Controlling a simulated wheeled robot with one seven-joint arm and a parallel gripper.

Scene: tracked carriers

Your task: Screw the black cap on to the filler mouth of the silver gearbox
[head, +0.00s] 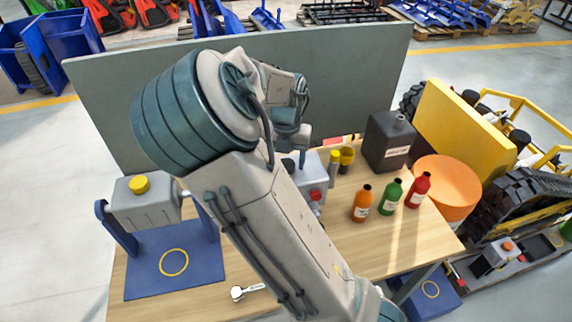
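A silver-grey box (312,172), which looks like the gearbox, stands on the bench behind my arm, with a red fitting (316,196) at its front. A dark round part (288,164) shows at its upper left; I cannot tell whether it is the black cap or the filler mouth. My gripper (303,163) points down over this box, mostly hidden by my arm; its fingers and anything between them are not clear. Another grey housing (142,208) with a yellow cap (139,184) sits in a blue stand at the left.
Orange (361,205), green (390,197) and red (418,191) bottles stand at the right. A dark can (388,144) and yellow-topped cylinders (346,158) are behind. A grey panel (350,85) closes the back. Bench between bottles and my arm is clear.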

